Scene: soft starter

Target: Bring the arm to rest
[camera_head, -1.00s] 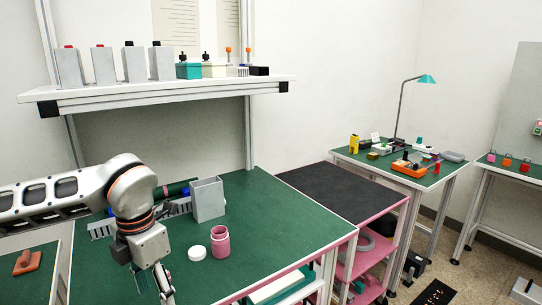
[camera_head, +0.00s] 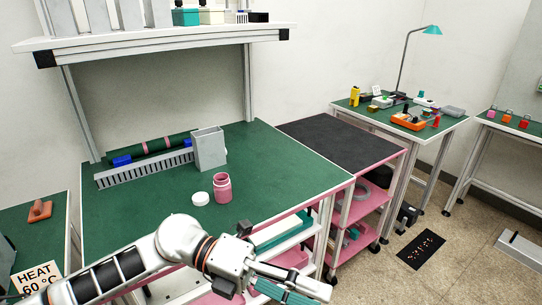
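My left arm comes in from the lower left, and my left gripper (camera_head: 292,284) is low in the picture, in front of the green workbench (camera_head: 270,180) and below its top. It points to the right. Its fingers are seen side-on near the bottom edge, so I cannot tell whether they are open or shut. I see no object clearly held in it. My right gripper is not in view.
A pink jar (camera_head: 222,188), a white lid (camera_head: 200,198), a grey box (camera_head: 209,148) and a slotted grey rail (camera_head: 145,168) are on the bench. A pink-shelved cart (camera_head: 372,205) stands to the right.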

